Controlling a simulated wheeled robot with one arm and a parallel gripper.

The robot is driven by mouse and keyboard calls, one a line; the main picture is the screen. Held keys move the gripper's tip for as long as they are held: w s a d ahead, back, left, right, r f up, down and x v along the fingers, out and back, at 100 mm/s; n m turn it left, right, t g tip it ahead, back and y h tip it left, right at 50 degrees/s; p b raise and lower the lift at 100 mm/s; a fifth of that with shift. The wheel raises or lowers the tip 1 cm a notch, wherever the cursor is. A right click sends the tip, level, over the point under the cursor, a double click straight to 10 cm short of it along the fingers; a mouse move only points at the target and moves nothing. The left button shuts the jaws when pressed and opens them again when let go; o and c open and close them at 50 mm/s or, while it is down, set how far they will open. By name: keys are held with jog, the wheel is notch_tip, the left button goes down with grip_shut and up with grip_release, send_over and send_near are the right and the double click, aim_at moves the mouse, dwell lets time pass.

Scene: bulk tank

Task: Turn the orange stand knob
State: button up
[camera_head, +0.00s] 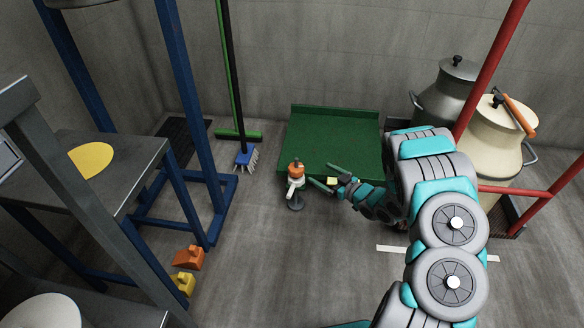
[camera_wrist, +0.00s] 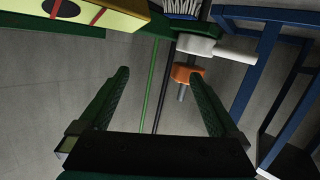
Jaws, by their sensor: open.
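The orange knob (camera_head: 296,166) tops a white fitting (camera_head: 295,181) on a small dark stand (camera_head: 295,204) on the floor, at the near left corner of the green platform. My gripper (camera_head: 325,176) is open and empty, just right of the knob, its fingers pointing left towards it. In the wrist view, the orange knob (camera_wrist: 182,73) shows close to the tip of the right finger of my gripper (camera_wrist: 158,74), with the white fitting (camera_wrist: 200,47) above it in the picture. I cannot tell whether the finger touches the knob.
The green platform (camera_head: 330,135) lies behind the stand. Milk cans (camera_head: 490,140) and a red rail (camera_head: 487,75) stand right. A blue frame (camera_head: 190,95) and brooms (camera_head: 236,132) are left. Orange (camera_head: 188,257) and yellow (camera_head: 183,282) objects lie front left. The middle floor is clear.

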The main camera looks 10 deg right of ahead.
aim_at(301, 173)
jog(key=a+y, duration=0.1)
jog(key=s+a+y, duration=0.1)
jog(key=a, duration=0.2)
jog(key=shift+s+a+r+t+y, duration=0.1)
jog(key=shift+s+t+y, duration=0.2)
jog(key=shift+s+y, duration=0.1)
jog(key=x, duration=0.7)
jog(key=shift+w+a+b, duration=0.15)
jog(key=shift+w+b, duration=0.15)
jog(key=shift+w, duration=0.05)
jog(key=c, duration=1.4)
jog(key=shift+o, duration=0.2)
jog(key=shift+s+a+m+t+h+p, duration=0.1)
jog(key=shift+m+t+h+p, duration=0.2)
jog(key=shift+p, duration=0.1)
